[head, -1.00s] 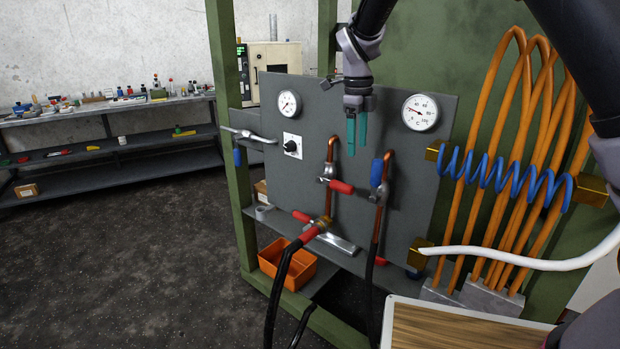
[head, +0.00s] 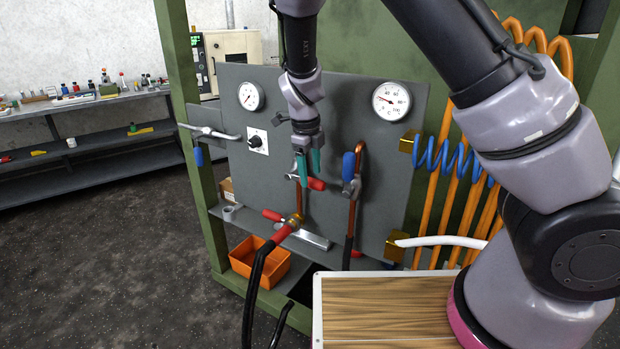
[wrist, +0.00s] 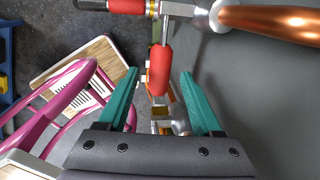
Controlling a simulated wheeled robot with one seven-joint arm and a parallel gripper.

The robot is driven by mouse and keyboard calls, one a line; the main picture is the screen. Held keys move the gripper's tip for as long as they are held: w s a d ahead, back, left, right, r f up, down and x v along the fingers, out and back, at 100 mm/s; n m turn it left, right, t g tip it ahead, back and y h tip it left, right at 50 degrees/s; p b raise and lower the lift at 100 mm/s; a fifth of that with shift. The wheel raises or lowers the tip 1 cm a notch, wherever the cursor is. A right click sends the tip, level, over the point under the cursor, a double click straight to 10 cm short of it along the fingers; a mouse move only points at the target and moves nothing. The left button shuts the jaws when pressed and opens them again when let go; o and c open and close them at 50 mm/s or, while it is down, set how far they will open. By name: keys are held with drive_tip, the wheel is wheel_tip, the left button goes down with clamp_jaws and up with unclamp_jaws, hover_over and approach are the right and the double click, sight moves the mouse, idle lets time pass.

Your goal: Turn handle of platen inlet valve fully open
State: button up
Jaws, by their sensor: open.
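A valve with a red lever handle (head: 317,184) sits on the left copper pipe (head: 305,204) of the grey panel. In the wrist view that red handle (wrist: 160,72) lies between the teal fingers, with a gap on each side. My gripper (head: 309,174) is open and points down at this valve; its fingers partly hide the valve body in the head view. The valve on the right pipe has an upright blue handle (head: 348,166). No label shows which one is the platen inlet valve.
Two gauges (head: 391,101) and a black knob (head: 255,141) are on the panel (head: 235,180). Below are a red-handled hose fitting (head: 283,233), a shelf and an orange bin (head: 262,262). A wooden-topped table (head: 385,310) stands in front.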

drive_tip(key=shift+w+d+f, duration=0.15)
drive_tip(key=shift+f, duration=1)
clamp_jaws()
idle(0.6)
